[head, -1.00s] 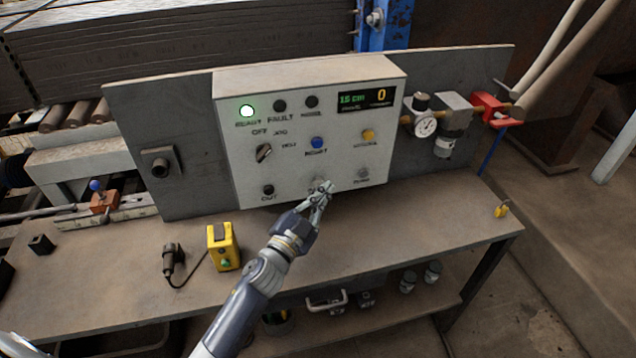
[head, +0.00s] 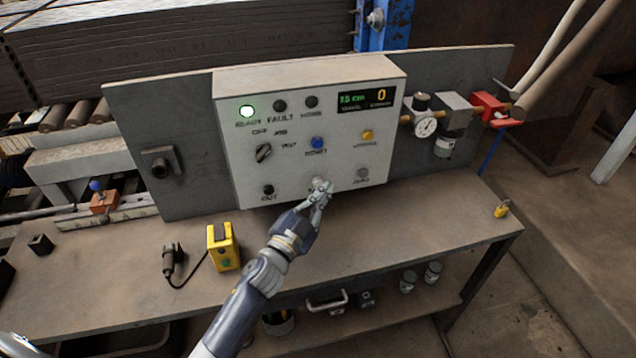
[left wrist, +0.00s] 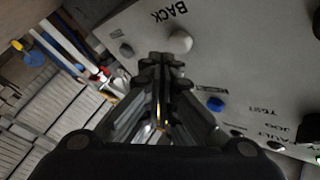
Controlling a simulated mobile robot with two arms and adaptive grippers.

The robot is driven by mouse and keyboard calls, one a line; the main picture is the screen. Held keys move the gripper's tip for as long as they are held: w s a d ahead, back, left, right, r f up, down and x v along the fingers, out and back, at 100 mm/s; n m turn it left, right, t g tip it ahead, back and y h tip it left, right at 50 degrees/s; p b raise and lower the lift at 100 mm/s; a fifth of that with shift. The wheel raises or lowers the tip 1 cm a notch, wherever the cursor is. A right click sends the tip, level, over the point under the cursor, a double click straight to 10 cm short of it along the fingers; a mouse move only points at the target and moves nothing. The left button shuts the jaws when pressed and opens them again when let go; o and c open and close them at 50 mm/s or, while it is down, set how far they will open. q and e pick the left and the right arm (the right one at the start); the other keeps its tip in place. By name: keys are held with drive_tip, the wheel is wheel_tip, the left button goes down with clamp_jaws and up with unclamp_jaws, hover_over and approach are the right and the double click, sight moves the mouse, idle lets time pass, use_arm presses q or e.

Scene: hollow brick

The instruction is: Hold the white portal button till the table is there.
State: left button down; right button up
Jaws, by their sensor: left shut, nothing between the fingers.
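The white button (head: 318,182) is in the lower row of the control panel (head: 230,160), partly covered by my left gripper (head: 320,188) in the head view. In the left wrist view the white button (left wrist: 180,42) stands out whole beside the lettering BACK. The shut, empty fingertips of my left gripper (left wrist: 161,60) are close beside it there; I cannot tell whether they touch it. I cannot make out which thing is the portal's table. My right gripper is out of view.
A black button (head: 268,190) and a grey button (head: 362,174) flank the white one. A blue button (head: 317,143) and a yellow one (head: 367,135) sit above. A yellow box (head: 223,247) and a padlock (head: 502,209) are on the bench (head: 420,240).

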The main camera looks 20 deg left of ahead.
use_arm(q)
drive_tip(key=shift+w+a, duration=0.2)
drive_tip(key=shift+w, duration=0.1)
drive_tip(key=shift+w+a, duration=0.3)
drive_tip(key=shift+w, duration=0.1)
idle(3.1)
idle(1.4)
drive_tip(key=shift+s+d, duration=0.5)
drive_tip(key=shift+s, duration=0.25)
drive_tip(key=shift+s+d+p, duration=0.25)
drive_tip(key=shift+s+d, duration=0.5)
drive_tip(key=shift+s, duration=0.3)
drive_tip(key=shift+s+d+p, duration=0.2)
drive_tip(key=shift+s+d, duration=0.5)
drive_tip(key=shift+s, duration=0.3)
